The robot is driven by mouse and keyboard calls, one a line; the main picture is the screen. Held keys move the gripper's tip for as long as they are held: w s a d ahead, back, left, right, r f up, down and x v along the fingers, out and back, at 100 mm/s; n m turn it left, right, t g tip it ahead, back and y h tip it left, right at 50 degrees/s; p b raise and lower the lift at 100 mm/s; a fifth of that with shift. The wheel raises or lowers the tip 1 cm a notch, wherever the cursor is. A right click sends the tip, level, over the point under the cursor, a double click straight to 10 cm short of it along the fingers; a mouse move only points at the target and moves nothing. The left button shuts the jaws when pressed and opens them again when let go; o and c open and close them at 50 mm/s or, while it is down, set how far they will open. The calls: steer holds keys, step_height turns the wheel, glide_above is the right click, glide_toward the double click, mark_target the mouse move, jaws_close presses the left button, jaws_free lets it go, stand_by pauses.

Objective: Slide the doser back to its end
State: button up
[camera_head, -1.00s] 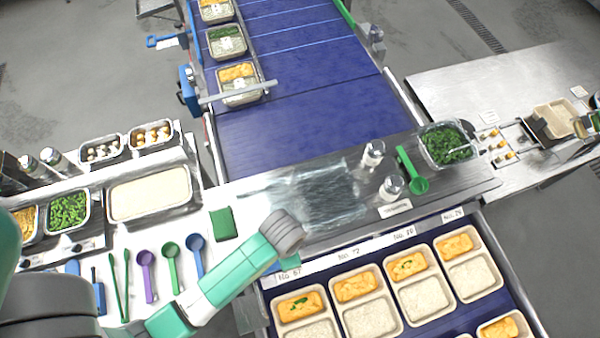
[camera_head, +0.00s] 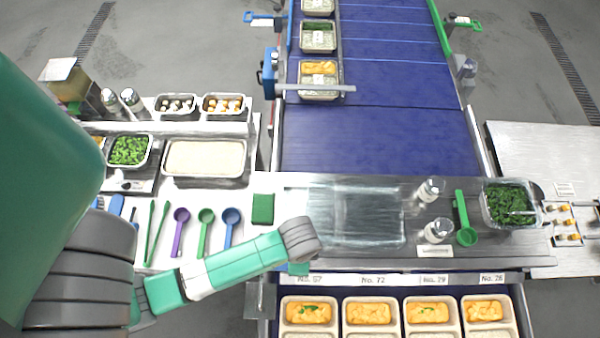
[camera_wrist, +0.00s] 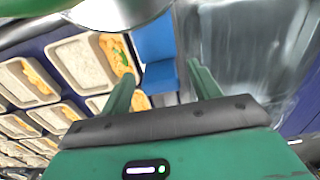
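I cannot pick out the doser for certain. A blue block (camera_wrist: 154,42) shows beyond and between my fingers in the wrist view; I cannot tell whether it is the doser or part of it. My gripper (camera_wrist: 160,74) has its two green fingers spread, with no object clearly clamped between them. In the head view my gripper (camera_head: 298,268) points down at the front edge of the steel counter (camera_head: 350,262), beside the numbered label strip (camera_head: 340,280). My wrist hides most of it there.
Filled meal trays (camera_head: 372,312) stand below the label strip. A clear film sheet (camera_head: 355,215), shakers (camera_head: 437,231), a green scoop (camera_head: 464,225) and a bin of greens (camera_head: 510,205) lie on the counter. Spoons (camera_head: 205,225) and a rice pan (camera_head: 205,158) are left. The blue conveyor (camera_head: 385,140) is behind.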

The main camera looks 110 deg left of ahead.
step_height(320, 180, up, 8)
steer(key=shift+f, duration=0.1)
stand_by(0.4)
stand_by(0.4)
steer(key=w+a+r+m+t+y, duration=0.15)
steer(key=w+r+t, duration=0.25)
steer(key=w+r, duration=0.5)
steer(key=w+r+t+y, duration=0.25)
steer(key=w+r, duration=0.25)
steer(key=w, duration=0.9)
steer(key=w+d+r+t, duration=0.35)
steer(key=w+r, duration=0.25)
steer(key=r, duration=0.3)
steer(key=w+d+r+t, duration=0.3)
steer(key=w+r+t, duration=0.15)
steer(key=r, duration=0.55)
steer(key=d+r+t+h, duration=0.1)
steer(key=d+r+t, duration=0.2)
steer(key=r, duration=0.7)
steer(key=s+d+r+m+t+h, duration=0.1)
steer(key=d+r+t, duration=0.3)
steer(key=r, duration=0.6)
steer(key=s+d+r+m+t+h, duration=0.1)
steer(key=d+r+t, duration=0.2)
steer(key=d+r, duration=0.4)
step_height(320, 180, up, 3)
steer(key=shift+s+r+h, duration=0.1)
steer(key=shift+s+h, duration=0.05)
steer(key=shift+h, duration=0.15)
